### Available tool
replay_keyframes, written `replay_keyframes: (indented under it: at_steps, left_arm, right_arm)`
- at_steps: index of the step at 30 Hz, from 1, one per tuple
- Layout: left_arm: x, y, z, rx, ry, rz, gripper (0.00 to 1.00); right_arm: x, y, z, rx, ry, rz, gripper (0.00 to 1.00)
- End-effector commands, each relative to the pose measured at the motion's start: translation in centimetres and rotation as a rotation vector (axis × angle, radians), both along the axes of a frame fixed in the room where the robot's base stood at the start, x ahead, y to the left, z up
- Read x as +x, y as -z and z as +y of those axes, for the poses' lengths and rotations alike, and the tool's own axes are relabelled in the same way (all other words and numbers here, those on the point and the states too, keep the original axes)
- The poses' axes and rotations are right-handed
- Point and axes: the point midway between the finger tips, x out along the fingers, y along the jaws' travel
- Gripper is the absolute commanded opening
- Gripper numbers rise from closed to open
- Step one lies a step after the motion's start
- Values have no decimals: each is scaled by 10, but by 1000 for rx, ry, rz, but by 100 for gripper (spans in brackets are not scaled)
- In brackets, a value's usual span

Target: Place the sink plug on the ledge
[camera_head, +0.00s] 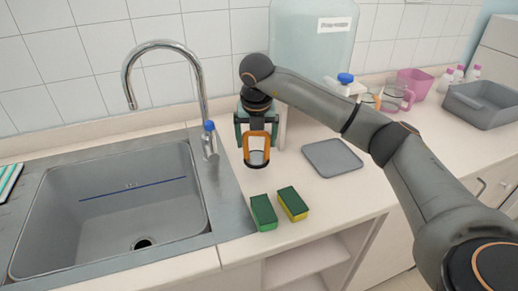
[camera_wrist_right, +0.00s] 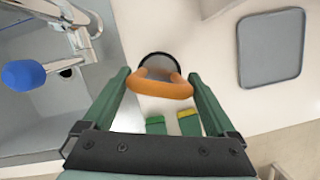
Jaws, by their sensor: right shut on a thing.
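The sink plug (camera_head: 258,158) has an orange loop handle and a dark round rim. It hangs below my right gripper (camera_head: 257,128), above the counter just right of the sink. My right gripper is shut on the orange handle; in the right wrist view the plug (camera_wrist_right: 160,90) shows between the green fingers. The plug looks clear of the counter. The grey sink (camera_head: 130,205) is at the left, with its open drain hole (camera_head: 142,243) visible. I cannot tell for sure which edge is the ledge. My left gripper is not in view.
A grey tray (camera_head: 332,157) lies to the right. The faucet (camera_head: 205,100) with a blue cap stands left of the gripper. A large clear water container (camera_head: 300,50) stands behind.

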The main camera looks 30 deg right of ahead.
Motion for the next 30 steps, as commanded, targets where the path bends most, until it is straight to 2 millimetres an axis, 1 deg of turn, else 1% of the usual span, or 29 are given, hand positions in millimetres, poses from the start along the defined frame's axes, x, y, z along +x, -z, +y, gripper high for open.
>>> replay_keyframes:
  at_steps: [5, 8, 9, 13, 15, 22, 26, 27, 28, 30]
  left_arm:
    - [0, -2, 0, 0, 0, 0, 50]
    - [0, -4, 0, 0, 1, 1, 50]
    - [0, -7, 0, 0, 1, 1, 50]
    - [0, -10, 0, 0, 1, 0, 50]
    - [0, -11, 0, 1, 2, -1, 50]
    - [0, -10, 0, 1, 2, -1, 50]
    - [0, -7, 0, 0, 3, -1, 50]
    - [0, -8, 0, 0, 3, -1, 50]
    - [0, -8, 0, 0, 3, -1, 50]
    - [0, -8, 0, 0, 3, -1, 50]
  right_arm:
    - [5, 11, -8, 0, 1, 0, 23]
    - [8, 22, -15, -1, 2, 2, 23]
    - [8, 28, -14, 0, 0, 4, 23]
    - [8, 44, -13, 0, 0, 1, 23]
    - [8, 48, -13, -1, 0, -1, 23]
    - [8, 49, -13, 0, 0, -1, 23]
    - [8, 53, -13, 0, 0, -1, 23]
    - [8, 52, -13, 1, 0, 0, 96]
    - [8, 52, -13, 0, 0, 0, 100]
    - [8, 52, -13, 0, 0, 0, 100]
